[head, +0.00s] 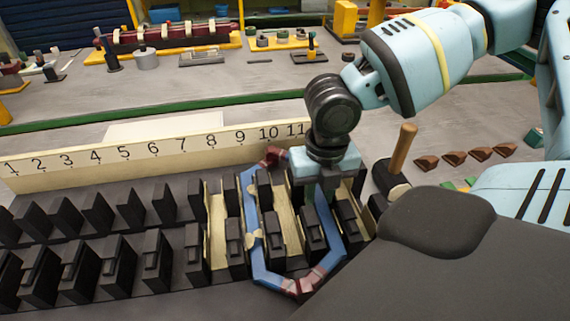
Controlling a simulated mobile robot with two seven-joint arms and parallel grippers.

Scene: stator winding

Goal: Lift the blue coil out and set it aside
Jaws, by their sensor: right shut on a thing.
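The blue coil (252,233) is a closed loop with dark red bands at its top and bottom. It lies at the black slotted stator (130,246), around black teeth near the numbers 9 to 11. My right gripper (322,188) points down at the coil's upper right side and is shut on it. The gripper and wrist hide that part of the coil. I cannot tell how far the coil sits in the slots. My left gripper is not in view.
A cream number strip (150,150) stands behind the stator. A wooden-handled mallet (402,150) and several brown wedges (455,158) lie to the right. Cream liners (217,225) show in some slots.

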